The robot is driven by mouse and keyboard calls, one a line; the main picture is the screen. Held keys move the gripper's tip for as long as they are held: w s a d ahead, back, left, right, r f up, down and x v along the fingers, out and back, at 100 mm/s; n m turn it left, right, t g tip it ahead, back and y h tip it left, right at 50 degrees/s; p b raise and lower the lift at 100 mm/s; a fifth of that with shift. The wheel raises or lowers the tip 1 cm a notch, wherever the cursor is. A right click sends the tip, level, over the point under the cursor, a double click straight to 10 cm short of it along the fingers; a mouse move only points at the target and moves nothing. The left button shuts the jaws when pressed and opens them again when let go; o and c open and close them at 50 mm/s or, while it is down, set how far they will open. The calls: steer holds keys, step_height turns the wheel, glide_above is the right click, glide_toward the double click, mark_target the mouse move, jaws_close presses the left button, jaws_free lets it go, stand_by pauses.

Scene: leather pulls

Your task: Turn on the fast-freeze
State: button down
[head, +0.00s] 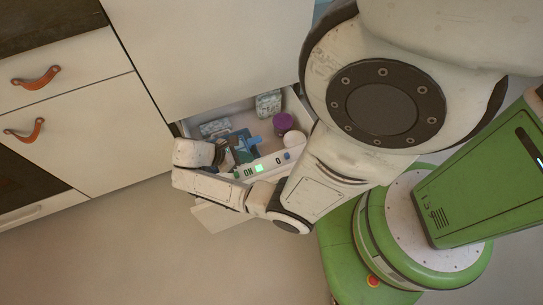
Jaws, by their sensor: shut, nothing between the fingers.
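The freezer drawer (188,126) is pulled open at the bottom of a white cabinet front. A white control strip (268,165) along its front edge carries the mark "ON", a bright green square beside it, the mark "0" and a small blue round part (287,155) at the right end. Whether the green square is a lamp or a switch cannot be told. My gripper (222,154) is shut and empty, over the drawer's left front near the left end of the strip. Its fingertips are small and partly hidden by my wrist, so contact cannot be told.
The drawer holds a purple-lidded jar (283,122), a pale round item (294,139), boxes (268,104) and blue packets (240,145). Cabinets with orange leather pulls (36,78) stand at left. The floor (110,250) at lower left is clear. My arm covers part of the drawer's right side.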

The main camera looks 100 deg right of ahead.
steer(key=shift+f, duration=0.1)
steer(key=b, duration=0.3)
glide_toward(284, 157)
steer(key=f, duration=0.3)
steer(key=shift+a+f, duration=0.25)
steer(key=shift+f, duration=0.05)
steer(key=s, duration=0.1)
steer(key=s+d, duration=0.1)
steer(key=s, duration=0.1)
steer(key=shift+s, duration=0.1)
steer(key=shift+s+d, duration=0.15)
steer(key=shift+s, duration=0.35)
